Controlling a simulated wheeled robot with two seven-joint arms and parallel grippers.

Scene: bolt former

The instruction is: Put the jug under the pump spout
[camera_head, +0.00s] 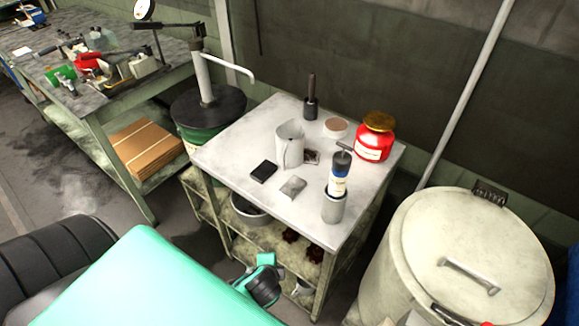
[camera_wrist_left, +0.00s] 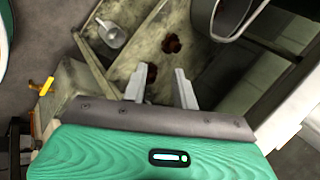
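The jug (camera_head: 289,147), a pale grey cylinder with a side handle, stands upright on the white tabletop. The pump (camera_head: 205,78) stands on a dark-topped green drum left of the table. Its white spout (camera_head: 235,67) reaches right and bends down at its tip. The jug is apart from the spout, to its right and nearer me. My left gripper (camera_wrist_left: 158,78) is open and empty in the left wrist view, pointing towards the shelves. In the head view its fingers are not clear. My right gripper is not identifiable.
Around the jug are a black block (camera_head: 263,171), a blue-and-white tube in a cup (camera_head: 335,205), a red can (camera_head: 374,140) and a dark-handled tool (camera_head: 311,98). A shelf below holds a bowl (camera_head: 250,209). A large lidded drum (camera_head: 455,270) stands at right.

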